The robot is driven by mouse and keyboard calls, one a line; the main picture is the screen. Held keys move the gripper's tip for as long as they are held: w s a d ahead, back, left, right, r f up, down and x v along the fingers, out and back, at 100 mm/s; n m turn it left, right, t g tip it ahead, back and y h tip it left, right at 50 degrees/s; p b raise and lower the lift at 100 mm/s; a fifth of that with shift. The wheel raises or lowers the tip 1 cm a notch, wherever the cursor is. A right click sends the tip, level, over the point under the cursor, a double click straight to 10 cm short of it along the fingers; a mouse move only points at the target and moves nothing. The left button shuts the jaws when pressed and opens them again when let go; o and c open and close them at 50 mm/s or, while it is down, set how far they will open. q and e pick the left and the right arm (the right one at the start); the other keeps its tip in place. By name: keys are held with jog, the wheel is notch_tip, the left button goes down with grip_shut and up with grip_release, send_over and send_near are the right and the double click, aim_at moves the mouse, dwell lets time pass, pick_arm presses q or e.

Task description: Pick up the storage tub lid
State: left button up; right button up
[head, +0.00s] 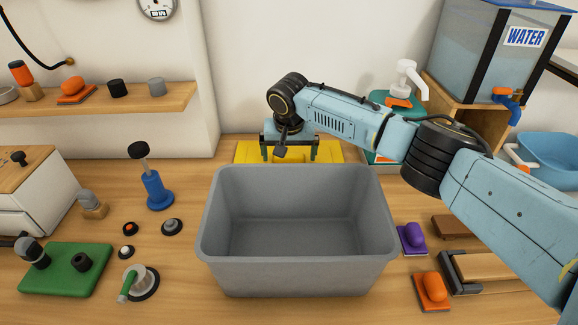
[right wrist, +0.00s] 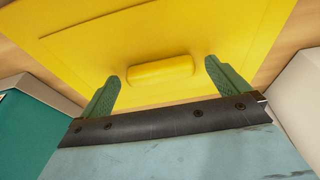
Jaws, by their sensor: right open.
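The storage tub lid is a flat yellow panel (head: 330,152) lying on the table behind the grey tub (head: 300,275), which hides its near part in the head view. In the right wrist view the yellow lid (right wrist: 200,30) fills the upper part, with a raised yellow bar handle (right wrist: 160,71) in its middle. My right gripper (head: 290,154) is over the lid, open and empty. In the right wrist view its green fingers (right wrist: 162,74) stand on either side of the handle, with a gap at each end. Whether the fingertips reach down beside the handle I cannot tell. My left gripper is not in view.
The open, empty grey tub stands in front of the lid. A teal box with a white pump bottle (head: 408,78) is right of the lid, near the water tank (head: 500,55). A blue plunger-like tool (head: 157,190) and small knobs stand left. Purple and orange blocks lie right.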

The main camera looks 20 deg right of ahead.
jog(key=c, duration=1.1)
